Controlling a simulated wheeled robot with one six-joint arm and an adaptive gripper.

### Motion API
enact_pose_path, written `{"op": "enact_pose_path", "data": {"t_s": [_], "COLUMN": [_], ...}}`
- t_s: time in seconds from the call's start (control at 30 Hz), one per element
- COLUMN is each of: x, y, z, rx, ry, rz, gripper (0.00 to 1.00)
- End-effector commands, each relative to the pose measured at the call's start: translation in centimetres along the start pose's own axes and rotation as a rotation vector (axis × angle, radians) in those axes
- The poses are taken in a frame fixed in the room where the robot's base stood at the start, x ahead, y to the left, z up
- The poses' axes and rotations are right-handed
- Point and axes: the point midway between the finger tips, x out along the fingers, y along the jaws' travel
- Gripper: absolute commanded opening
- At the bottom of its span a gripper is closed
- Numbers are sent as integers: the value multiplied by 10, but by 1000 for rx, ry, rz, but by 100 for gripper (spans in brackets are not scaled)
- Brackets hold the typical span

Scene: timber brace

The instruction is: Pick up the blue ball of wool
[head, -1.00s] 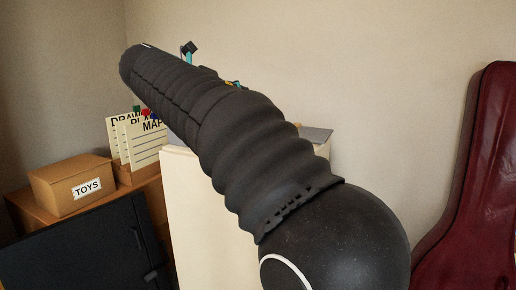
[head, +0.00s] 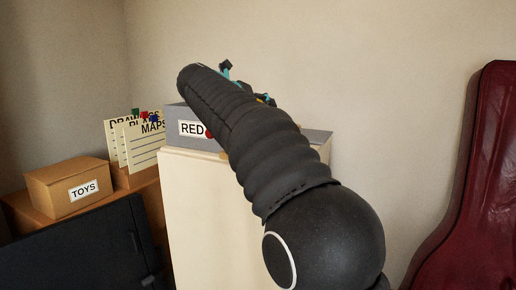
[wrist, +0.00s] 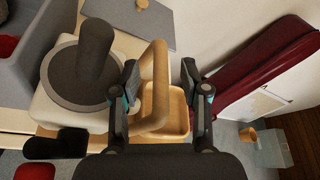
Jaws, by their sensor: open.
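I cannot make out a blue ball of wool in either view. My arm hides much of the cream cabinet's top in the head view. My gripper (wrist: 160,65) is open in the wrist view, with one finger on each side of a wooden handle. The handle (wrist: 156,75) belongs to a cream pot-like object (wrist: 52,108) with a dark grey round lid and knob. I cannot tell whether the fingers touch the handle. In the head view my gripper is mostly hidden behind my arm.
A grey box (head: 177,141) labelled RED, with something red at its front, stands on the cream cabinet (head: 195,215). A TOYS box (head: 68,187) and labelled cards (head: 145,150) are at left. A dark red case (head: 470,190) stands right. A wooden tray (wrist: 178,122) lies below the handle.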

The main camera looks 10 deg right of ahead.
Motion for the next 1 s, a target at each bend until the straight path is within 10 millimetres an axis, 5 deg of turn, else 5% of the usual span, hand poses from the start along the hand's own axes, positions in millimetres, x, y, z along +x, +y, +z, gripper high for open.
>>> {"op": "enact_pose_path", "data": {"t_s": [0.1,0.37,0.53,1.0], "x": [15,17,17,15], "y": [0,-1,0,-3], "z": [-1,0,0,3], "rx": [0,0,0,3], "ry": [0,-1,-1,-4], "rz": [-1,0,0,-1], "gripper": [46,43,0,0]}}
